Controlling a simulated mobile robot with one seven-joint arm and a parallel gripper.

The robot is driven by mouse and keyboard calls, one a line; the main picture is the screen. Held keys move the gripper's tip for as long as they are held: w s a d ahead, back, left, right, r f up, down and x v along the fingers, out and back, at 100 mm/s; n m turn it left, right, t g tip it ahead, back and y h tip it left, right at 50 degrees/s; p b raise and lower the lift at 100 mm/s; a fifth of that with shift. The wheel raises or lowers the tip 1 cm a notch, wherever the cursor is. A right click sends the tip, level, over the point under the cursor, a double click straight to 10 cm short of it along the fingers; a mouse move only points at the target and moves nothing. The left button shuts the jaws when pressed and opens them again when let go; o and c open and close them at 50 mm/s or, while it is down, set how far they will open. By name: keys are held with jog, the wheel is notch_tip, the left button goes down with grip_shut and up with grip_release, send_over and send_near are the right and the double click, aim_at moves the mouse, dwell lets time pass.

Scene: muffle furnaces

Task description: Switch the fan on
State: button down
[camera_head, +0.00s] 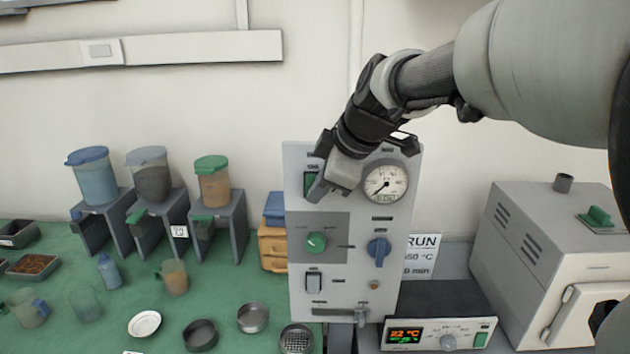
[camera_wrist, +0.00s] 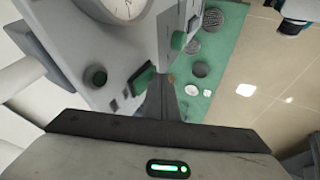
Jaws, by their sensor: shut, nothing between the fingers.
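A grey control panel (camera_head: 340,230) stands upright at the middle of the head view. A green rocker switch (camera_head: 310,180) is at its upper left, partly hidden by my gripper (camera_head: 319,192). My gripper is shut and empty, with its fingertips at or just in front of this switch; I cannot tell whether they touch. In the wrist view the shut fingers (camera_wrist: 163,95) are beside a green switch (camera_wrist: 143,80) on the panel face. The panel labels are too small to read, so I cannot tell which control is the fan's.
The panel also has a dial gauge (camera_head: 385,183), a green knob (camera_head: 316,242), a blue knob (camera_head: 379,250) and a lower rocker switch (camera_head: 313,282). A furnace (camera_head: 550,240) is at right. Lidded hoppers (camera_head: 213,182) and dishes stand left on the green bench (camera_head: 230,285).

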jog(key=shift+w+f+t+b, duration=0.15)
jog(key=shift+t+b, duration=0.15)
jog(key=shift+b, duration=0.15)
jog(key=shift+r+p, duration=0.35)
jog(key=shift+r, duration=0.55)
jog(key=shift+a, duration=0.1)
